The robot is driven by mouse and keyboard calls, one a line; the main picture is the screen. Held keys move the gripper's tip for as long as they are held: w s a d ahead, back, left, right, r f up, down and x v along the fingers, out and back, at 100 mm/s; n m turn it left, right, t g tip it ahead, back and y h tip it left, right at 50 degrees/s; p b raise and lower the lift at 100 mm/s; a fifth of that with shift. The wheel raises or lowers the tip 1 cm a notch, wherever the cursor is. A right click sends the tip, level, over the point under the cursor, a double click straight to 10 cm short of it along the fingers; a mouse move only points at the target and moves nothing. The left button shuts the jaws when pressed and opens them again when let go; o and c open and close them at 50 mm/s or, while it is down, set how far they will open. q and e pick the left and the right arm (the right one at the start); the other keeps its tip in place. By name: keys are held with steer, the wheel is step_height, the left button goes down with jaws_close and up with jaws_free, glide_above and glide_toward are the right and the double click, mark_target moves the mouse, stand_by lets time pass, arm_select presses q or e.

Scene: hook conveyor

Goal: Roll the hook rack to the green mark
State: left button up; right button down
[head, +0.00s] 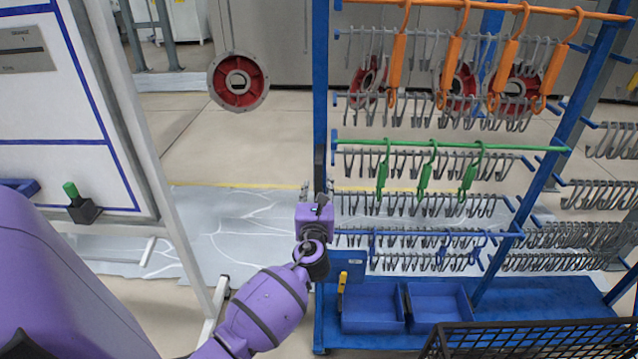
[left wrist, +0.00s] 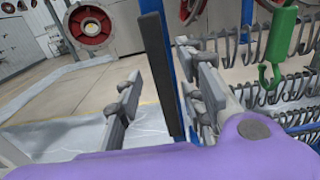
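The hook rack (head: 321,110) is a blue frame with rows of grey hooks and orange, green and blue rails, and it fills the centre and right of the head view. A dark upright handle bar (head: 319,160) is at its left post; it also shows in the left wrist view (left wrist: 160,70). My left gripper (head: 317,190) is at this bar. In the left wrist view its fingers (left wrist: 165,95) are spread, one on each side of the bar, with gaps visible. My right gripper is out of view. I see no green floor mark.
Blue bins (head: 372,310) sit on the rack's low base. A black mesh basket (head: 530,340) is at the lower right. A white board on a frame (head: 150,130) stands at the left. Grey sheeting (head: 235,225) covers the floor behind; open floor lies beyond.

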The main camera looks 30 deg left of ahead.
mark_target(318, 184)
arm_select(q)
steer(key=shift+x, duration=1.75)
jaws_close()
